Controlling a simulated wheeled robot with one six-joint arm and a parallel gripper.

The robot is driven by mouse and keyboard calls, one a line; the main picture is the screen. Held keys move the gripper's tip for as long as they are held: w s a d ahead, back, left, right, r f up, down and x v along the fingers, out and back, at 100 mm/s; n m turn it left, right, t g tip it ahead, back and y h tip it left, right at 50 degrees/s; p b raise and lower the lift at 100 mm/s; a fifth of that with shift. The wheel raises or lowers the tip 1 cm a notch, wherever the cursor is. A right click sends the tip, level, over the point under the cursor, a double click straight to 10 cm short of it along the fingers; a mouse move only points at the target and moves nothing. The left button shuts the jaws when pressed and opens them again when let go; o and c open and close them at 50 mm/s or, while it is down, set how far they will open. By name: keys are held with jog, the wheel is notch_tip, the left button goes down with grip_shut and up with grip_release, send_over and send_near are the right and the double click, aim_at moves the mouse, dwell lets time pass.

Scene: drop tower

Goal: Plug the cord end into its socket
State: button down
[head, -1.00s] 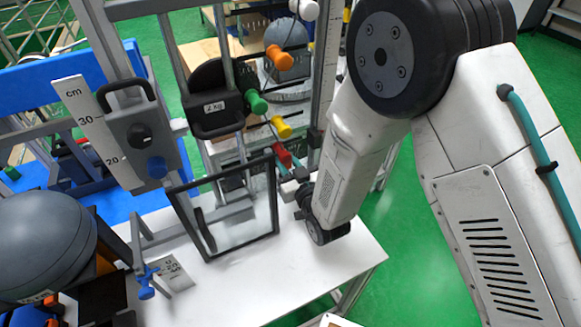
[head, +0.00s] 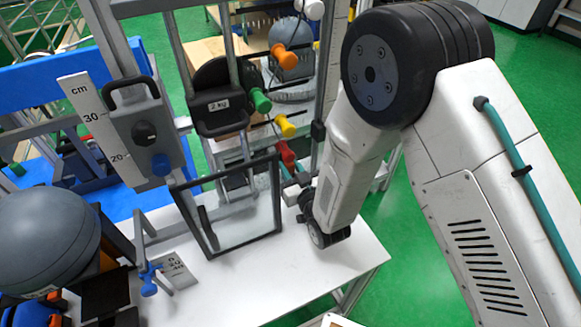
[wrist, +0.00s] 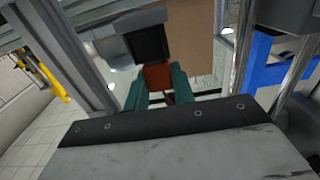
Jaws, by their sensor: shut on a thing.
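My gripper (wrist: 158,98) shows in the wrist view as two teal fingers. They are shut on a reddish-brown piece (wrist: 158,76), which appears to be the cord end. A dark square opening in a grey housing (wrist: 150,44) lies just beyond the piece; I cannot tell whether it is the socket or whether the two touch. In the head view a red piece (head: 287,153) shows beside the tower post, near my wrist. My fingertips are mostly hidden there, and the cord's path is unclear.
Yellow (head: 285,126), green (head: 259,100) and orange (head: 284,58) handles line the tower above the red piece. A dark-framed clear panel (head: 238,210) stands close left of my wrist on the white table (head: 285,275). The table's front right is clear.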

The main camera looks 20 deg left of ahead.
jog(key=shift+f, duration=0.25)
dwell(0.4)
jog(key=c, duration=1.1)
grip_release()
jog(key=v, duration=0.7)
jog(key=shift+r, duration=0.1)
